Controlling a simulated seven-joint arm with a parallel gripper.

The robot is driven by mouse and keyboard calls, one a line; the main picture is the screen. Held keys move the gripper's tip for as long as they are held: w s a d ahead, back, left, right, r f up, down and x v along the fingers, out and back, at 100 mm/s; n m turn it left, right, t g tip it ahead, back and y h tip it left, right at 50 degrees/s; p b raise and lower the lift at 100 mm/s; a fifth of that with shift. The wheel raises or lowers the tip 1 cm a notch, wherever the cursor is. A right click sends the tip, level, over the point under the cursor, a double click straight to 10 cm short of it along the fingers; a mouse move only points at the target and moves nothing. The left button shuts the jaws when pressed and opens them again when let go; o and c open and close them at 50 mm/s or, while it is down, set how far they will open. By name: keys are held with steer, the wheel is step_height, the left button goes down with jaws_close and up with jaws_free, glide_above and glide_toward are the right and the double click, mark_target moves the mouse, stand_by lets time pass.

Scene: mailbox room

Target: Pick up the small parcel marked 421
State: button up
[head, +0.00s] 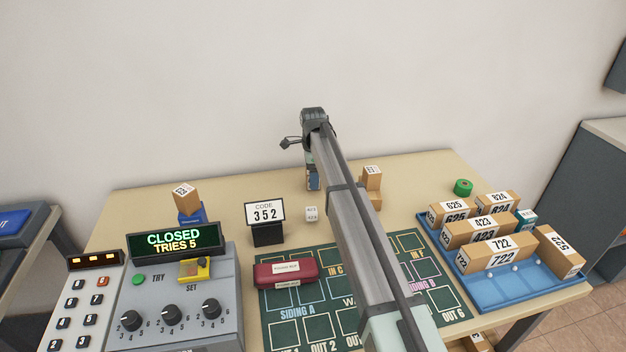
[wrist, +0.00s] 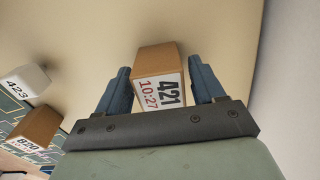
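The small parcel marked 421 (wrist: 158,75) is a brown box with a white label, which also reads 10:27. In the wrist view it sits between the two blue fingers of my gripper (wrist: 160,80), one finger on each side. Narrow gaps seem to show beside it, so the gripper looks open around it. In the head view my gripper (head: 313,180) points down at the back of the table, partly hidden by my arm. I cannot make out parcel 421 there.
Nearby are a small white block (head: 311,213), a code sign reading 352 (head: 265,212) and a small brown box (head: 371,177). A blue tray (head: 480,297) with several parcels is at right. A control panel reading CLOSED (head: 172,239) is at left.

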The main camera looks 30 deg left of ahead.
steer(key=c, duration=0.9)
steer(key=shift+r, duration=0.1)
